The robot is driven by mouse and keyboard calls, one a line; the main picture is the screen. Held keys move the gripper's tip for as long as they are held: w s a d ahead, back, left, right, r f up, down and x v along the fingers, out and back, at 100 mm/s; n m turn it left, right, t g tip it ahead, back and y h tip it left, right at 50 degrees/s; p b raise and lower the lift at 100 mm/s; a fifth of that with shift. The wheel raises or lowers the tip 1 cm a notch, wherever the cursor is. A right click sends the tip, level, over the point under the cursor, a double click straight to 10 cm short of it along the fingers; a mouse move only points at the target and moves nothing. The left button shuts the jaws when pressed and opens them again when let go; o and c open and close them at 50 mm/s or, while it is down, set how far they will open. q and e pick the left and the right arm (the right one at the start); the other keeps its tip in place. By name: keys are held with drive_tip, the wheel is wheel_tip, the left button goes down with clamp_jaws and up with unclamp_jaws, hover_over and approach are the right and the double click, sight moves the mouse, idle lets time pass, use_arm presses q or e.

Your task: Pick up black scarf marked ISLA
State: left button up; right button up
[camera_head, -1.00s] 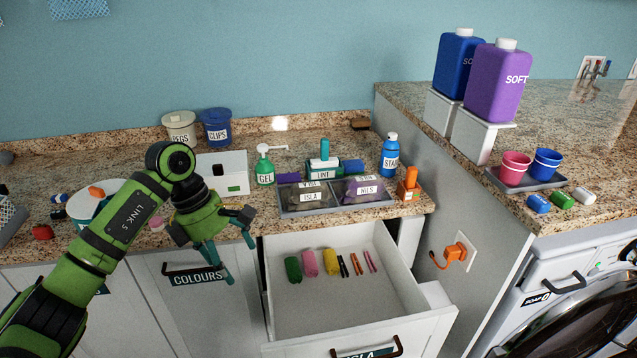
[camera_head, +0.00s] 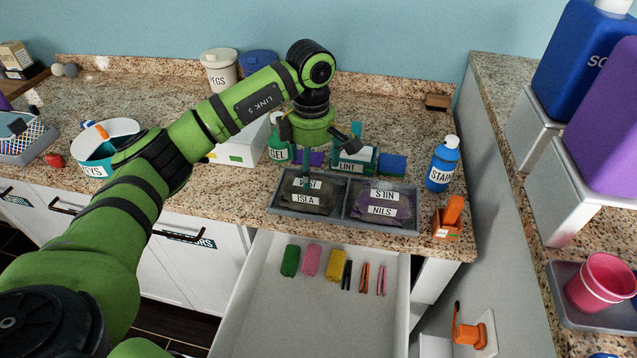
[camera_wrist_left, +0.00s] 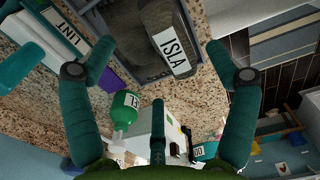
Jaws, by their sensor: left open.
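The black scarf marked ISLA (camera_head: 318,206) lies folded in the left compartment of a grey tray (camera_head: 274,205) on the counter. A dark scarf marked NILS (camera_head: 380,218) lies in the right compartment. My left gripper (camera_head: 320,155) is open and empty, above and behind the tray's left half, and partly covers the ISLA scarf's upper label. In the left wrist view, the ISLA scarf (camera_wrist_left: 172,52) shows beyond the spread fingers of my left gripper (camera_wrist_left: 160,76), apart from them. My right gripper is not in view.
Behind the tray stand a green GEL bottle (camera_head: 278,150), a LINT box (camera_head: 352,162) and a blue sponge (camera_head: 391,167). A blue STAIN bottle (camera_head: 442,168) and an orange item (camera_head: 450,218) stand right. An open drawer (camera_head: 310,305) with several small items lies below.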

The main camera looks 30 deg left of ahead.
sight(313, 181)
use_arm(q)
drive_tip(key=shift+s+f+p, duration=0.2)
drive_tip(key=shift+f+p, duration=0.25)
drive_tip(key=shift+f, duration=0.05)
drive_tip(key=shift+s+f+p, duration=0.2)
drive_tip(key=shift+f+p, duration=0.2)
drive_tip(key=shift+f, duration=0.05)
drive_tip(key=shift+w+d+f, duration=0.1)
drive_tip(key=shift+d+f, duration=0.05)
drive_tip(key=shift+f, duration=0.6)
drive_tip(key=shift+w+f+p, duration=0.15)
drive_tip(key=shift+f+p, duration=0.25)
drive_tip(key=shift+f, duration=0.5)
drive_tip(key=c, duration=1.4)
drive_tip(key=shift+o, duration=0.2)
drive_tip(key=shift+r, duration=0.1)
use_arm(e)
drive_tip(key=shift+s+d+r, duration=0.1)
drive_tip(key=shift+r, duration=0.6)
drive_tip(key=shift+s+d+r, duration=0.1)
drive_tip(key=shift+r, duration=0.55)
